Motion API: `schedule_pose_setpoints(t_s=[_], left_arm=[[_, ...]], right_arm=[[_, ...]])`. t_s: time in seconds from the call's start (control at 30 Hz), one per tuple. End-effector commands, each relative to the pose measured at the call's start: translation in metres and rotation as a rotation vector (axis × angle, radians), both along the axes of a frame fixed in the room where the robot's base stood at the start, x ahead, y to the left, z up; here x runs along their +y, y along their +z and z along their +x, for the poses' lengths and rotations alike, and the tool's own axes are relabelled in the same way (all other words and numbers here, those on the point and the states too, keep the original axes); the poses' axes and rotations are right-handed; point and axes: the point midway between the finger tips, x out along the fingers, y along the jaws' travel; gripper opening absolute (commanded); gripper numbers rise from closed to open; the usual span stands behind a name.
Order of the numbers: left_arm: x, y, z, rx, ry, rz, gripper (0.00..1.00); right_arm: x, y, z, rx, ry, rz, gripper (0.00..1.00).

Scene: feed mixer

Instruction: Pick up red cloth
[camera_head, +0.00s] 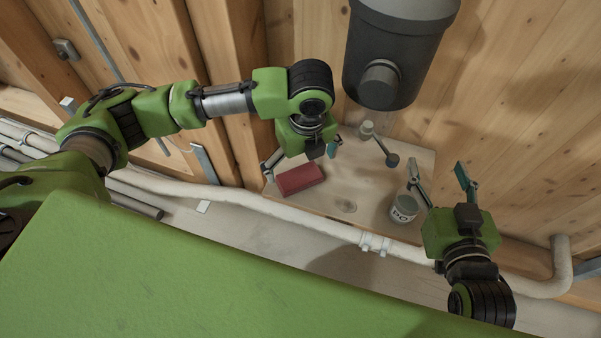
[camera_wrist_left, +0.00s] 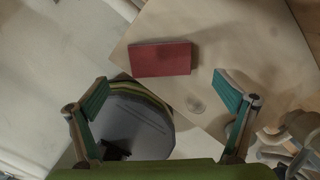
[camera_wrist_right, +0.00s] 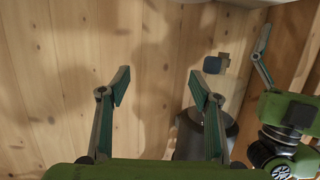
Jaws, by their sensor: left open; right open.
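The red cloth (camera_head: 299,179) is a folded, brick-shaped block lying flat on a pale wooden shelf (camera_head: 345,190), near its left end. It also shows in the left wrist view (camera_wrist_left: 160,59), ahead of the fingers. My left gripper (camera_head: 301,160) is open and empty, just above and beside the cloth, with one finger near its left end. No contact is visible. My right gripper (camera_head: 443,180) is open and empty over the right end of the shelf, apart from the cloth. In the right wrist view its fingers (camera_wrist_right: 158,72) face the wooden wall.
A dark grey cylindrical machine (camera_head: 405,40) hangs above the shelf. A small jointed lever (camera_head: 379,146) sticks out below it. A white labelled can (camera_head: 404,208) stands at the shelf's right. A pale pipe (camera_head: 270,205) runs along the front. A round grey object (camera_wrist_left: 135,122) lies between the left fingers' view.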

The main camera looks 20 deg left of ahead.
Motion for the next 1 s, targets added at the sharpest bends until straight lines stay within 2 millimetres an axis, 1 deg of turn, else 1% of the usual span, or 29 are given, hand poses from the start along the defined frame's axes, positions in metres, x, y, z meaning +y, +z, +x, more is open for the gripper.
schedule_pose_setpoints(t_s=[0.03, 0.1, 0.27, 0.37, 0.57, 0.8, 0.9, 1.0], left_arm=[[0.001, -0.005, 0.0, 0.001, 0.001, 0.001, 0.96], [0.001, -0.008, 0.001, 0.0, 0.001, 0.0, 0.96], [0.001, -0.011, 0.001, -0.001, 0.001, -0.001, 0.96], [0.002, -0.017, 0.002, -0.001, 0.001, -0.001, 0.96], [0.004, -0.031, 0.003, 0.0, 0.001, 0.0, 0.96], [0.006, -0.049, 0.005, 0.0, 0.001, 0.0, 0.96], [0.007, -0.055, 0.005, -0.001, 0.001, 0.001, 0.96], [0.008, -0.059, 0.006, -0.001, 0.001, 0.0, 0.96]], right_arm=[[0.001, 0.005, 0.002, -0.029, 0.002, 0.007, 0.58], [0.003, 0.012, 0.004, -0.062, 0.004, 0.016, 0.58], [0.005, 0.023, 0.007, -0.11, 0.007, 0.027, 0.58], [0.008, 0.035, 0.01, -0.17, 0.012, 0.043, 0.58], [0.014, 0.077, 0.012, -0.364, 0.024, 0.093, 0.58], [0.018, 0.127, 0.001, -0.599, 0.037, 0.156, 0.58], [0.018, 0.144, -0.006, -0.679, 0.041, 0.178, 0.58], [0.018, 0.155, -0.011, -0.732, 0.043, 0.193, 0.58]])
